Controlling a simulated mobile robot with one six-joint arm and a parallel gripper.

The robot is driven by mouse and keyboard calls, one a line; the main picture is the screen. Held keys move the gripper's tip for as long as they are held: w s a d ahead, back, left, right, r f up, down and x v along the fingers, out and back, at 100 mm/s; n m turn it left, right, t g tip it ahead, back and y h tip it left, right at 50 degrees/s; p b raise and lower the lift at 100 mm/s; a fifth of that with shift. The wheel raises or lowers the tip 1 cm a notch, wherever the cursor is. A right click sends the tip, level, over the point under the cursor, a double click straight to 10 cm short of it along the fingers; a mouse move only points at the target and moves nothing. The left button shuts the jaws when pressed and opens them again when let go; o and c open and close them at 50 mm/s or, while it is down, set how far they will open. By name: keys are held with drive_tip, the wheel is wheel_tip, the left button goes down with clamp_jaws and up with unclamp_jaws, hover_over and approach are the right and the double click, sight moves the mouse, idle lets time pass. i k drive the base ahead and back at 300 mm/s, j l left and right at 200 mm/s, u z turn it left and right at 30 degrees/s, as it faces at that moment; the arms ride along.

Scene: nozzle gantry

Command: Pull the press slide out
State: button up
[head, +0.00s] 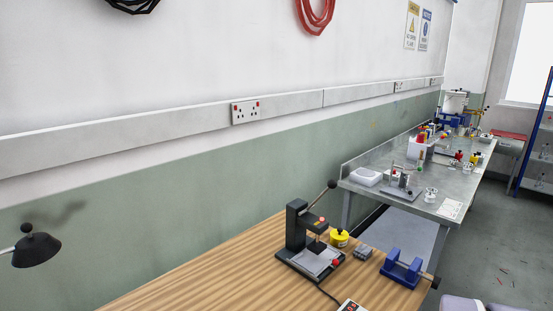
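A small dark bench press (296,228) stands upright on the wooden bench in the head view. Its lever slopes up to the right and ends in a dark knob. A light grey plate (317,259) lies low in the press, under its head, with a red knob (335,262) at its right front corner. This looks like the press slide; I cannot tell how far in it sits. My gripper is not in view, so its state and its distance from the press do not show.
On the wooden bench (225,270), a yellow round container (339,238), a small grey block (363,252) and a blue bracket (402,268) stand right of the press. A cable and a small box (351,306) lie in front. A metal bench (385,215) stands behind.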

sight(313, 264)
drive_tip(key=i+l+u, duration=0.35)
drive_tip(key=l+u, duration=0.15)
drive_tip(key=l, duration=0.2)
drive_tip(key=i+l+u, duration=0.1)
drive_tip(key=l+u, duration=0.15)
drive_tip(key=l, duration=0.15)
